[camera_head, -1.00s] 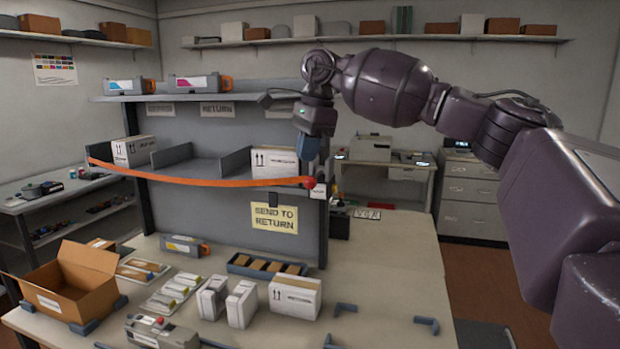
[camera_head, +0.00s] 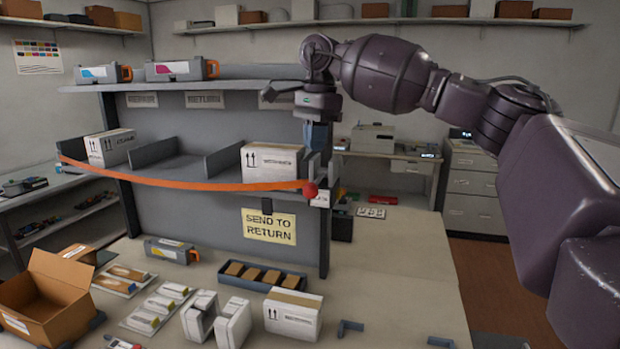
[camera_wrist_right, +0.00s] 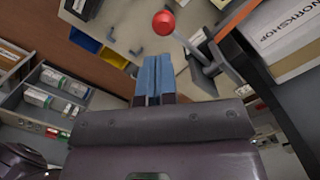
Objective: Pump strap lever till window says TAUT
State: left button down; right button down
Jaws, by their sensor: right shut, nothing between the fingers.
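An orange strap (camera_head: 190,184) runs across the front of the middle shelf and sags slightly. At its right end is the strap lever with a round red knob (camera_head: 310,190); the knob and its stem also show in the right wrist view (camera_wrist_right: 164,22). A small white tag or window (camera_head: 321,199) sits just right of the knob, its text too small to read. My right gripper (camera_head: 317,145), with blue fingers, is shut and empty above the knob, apart from it. In the wrist view its fingertips (camera_wrist_right: 154,60) are together, below the knob. My left gripper is not in view.
White cartons (camera_head: 271,163) stand on the shelf (camera_head: 175,168) behind the strap. A "SEND TO RETURN" sign (camera_head: 268,227) hangs below. An open cardboard box (camera_head: 48,298), a blue tray (camera_head: 233,274) and cartons crowd the table's left; its right side is mostly clear.

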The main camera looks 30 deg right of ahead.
aim_at(310, 184)
jog(key=shift+w+d+r, duration=0.1)
jog(key=shift+w, duration=0.2)
jog(key=shift+s, duration=0.1)
jog(key=shift+a+f+b, duration=0.15)
jog(key=shift+f+b, duration=0.05)
jog(key=shift+f, duration=1.4)
jog(key=shift+a+f+b, duration=0.15)
jog(key=shift+f, duration=1.7)
